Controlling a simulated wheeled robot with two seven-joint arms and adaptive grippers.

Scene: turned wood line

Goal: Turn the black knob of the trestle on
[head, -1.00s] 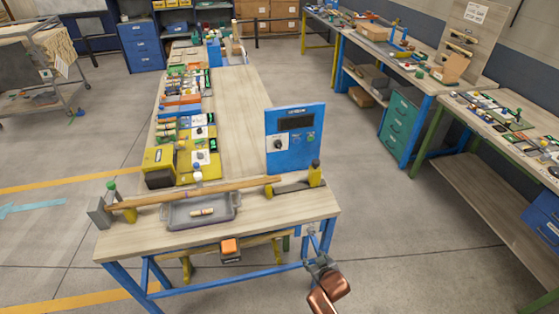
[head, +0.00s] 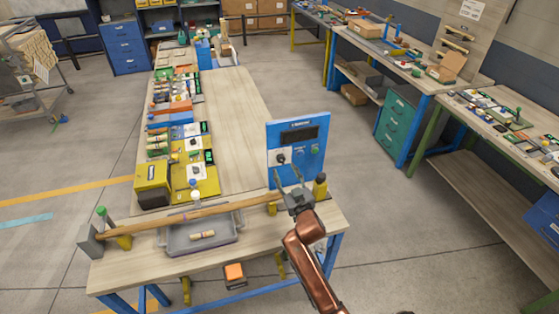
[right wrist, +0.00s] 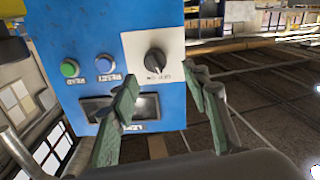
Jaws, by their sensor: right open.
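The black knob (head: 281,158) is on a white plate at the lower left of the blue panel (head: 314,170), which stands on the wooden trestle bench (head: 300,239). In the right wrist view, which shows the panel upside down, the knob (right wrist: 155,62) points roughly up and down; its label is too small to read surely. My right gripper (head: 288,172) is in front of the panel with its fingers apart and empty. In the right wrist view its green-grey fingertips (right wrist: 165,77) lie either side of the knob's line, apparently short of it. My left gripper is not in view.
The panel also has a dark display (right wrist: 120,107), a green button (right wrist: 69,68) and a blue button (right wrist: 104,64). A long wooden spindle (head: 190,214) lies over a grey tray (head: 176,243) on the bench.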

